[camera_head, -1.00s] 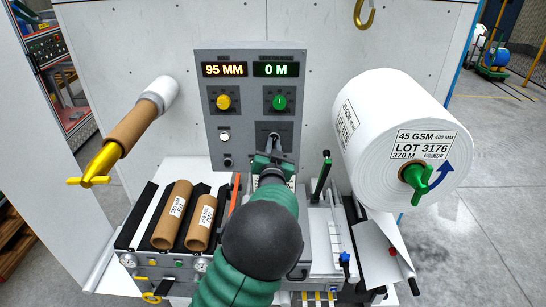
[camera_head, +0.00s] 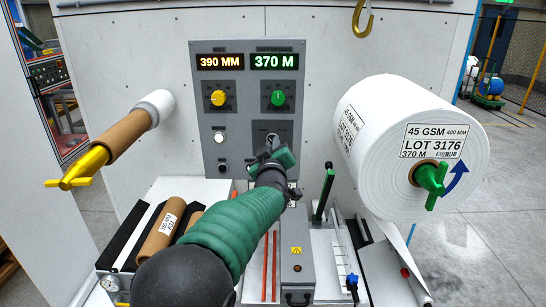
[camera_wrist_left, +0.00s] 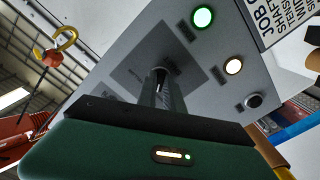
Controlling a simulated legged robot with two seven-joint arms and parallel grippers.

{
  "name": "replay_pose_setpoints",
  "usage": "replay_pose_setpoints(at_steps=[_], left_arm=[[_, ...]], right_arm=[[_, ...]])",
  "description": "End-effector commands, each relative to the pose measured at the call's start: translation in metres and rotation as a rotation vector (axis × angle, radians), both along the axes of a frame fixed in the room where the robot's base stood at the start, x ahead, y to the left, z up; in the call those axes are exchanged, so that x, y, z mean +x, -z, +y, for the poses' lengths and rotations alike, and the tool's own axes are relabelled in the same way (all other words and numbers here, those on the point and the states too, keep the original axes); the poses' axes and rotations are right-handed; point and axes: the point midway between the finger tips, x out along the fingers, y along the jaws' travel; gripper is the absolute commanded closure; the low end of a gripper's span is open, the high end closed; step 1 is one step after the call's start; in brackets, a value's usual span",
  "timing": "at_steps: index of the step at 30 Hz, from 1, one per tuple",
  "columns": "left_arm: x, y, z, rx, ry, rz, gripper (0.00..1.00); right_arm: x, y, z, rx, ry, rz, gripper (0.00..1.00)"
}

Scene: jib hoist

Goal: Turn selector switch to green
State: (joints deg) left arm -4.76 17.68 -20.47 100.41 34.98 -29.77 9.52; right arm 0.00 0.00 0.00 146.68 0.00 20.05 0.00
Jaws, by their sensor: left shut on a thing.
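The grey control panel (camera_head: 250,65) stands at centre with two lit displays, a yellow knob (camera_head: 218,98) and a green knob (camera_head: 278,98). Below the green knob is a dark square plate (camera_head: 286,128); the selector switch on it is mostly hidden by my left gripper (camera_head: 272,150). In the left wrist view a metal stem (camera_wrist_left: 160,85), which I take for the selector switch, stands out from that plate into my gripper's green body. My left gripper is shut on it. Its turned position is hard to tell. A round green light (camera_wrist_left: 203,17) glows there. My right gripper is not in view.
A white roll (camera_head: 400,150) with a green handle juts out at the right. A brown core on a yellow-handled shaft (camera_head: 120,140) juts out at the left. A green-topped lever (camera_head: 325,190) stands right of my gripper.

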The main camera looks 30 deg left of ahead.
Motion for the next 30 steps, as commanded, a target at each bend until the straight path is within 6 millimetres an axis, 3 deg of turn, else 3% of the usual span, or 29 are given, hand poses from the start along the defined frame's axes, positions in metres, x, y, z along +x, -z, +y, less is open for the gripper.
replay_pose_setpoints(at_steps=[9, 28, 29, 30], left_arm=[[-0.001, -0.006, 0.002, -0.127, -0.003, -0.095, 1.00], [-0.001, -0.009, 0.002, -0.165, -0.004, -0.121, 1.00], [-0.001, -0.009, 0.002, -0.166, -0.004, -0.120, 0.85], [-0.001, -0.009, 0.002, -0.166, -0.004, -0.120, 0.80]], right_arm=[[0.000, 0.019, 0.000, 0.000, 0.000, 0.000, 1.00], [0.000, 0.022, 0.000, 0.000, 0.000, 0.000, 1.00], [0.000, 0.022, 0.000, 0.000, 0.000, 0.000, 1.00], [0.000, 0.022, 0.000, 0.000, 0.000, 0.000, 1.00]])
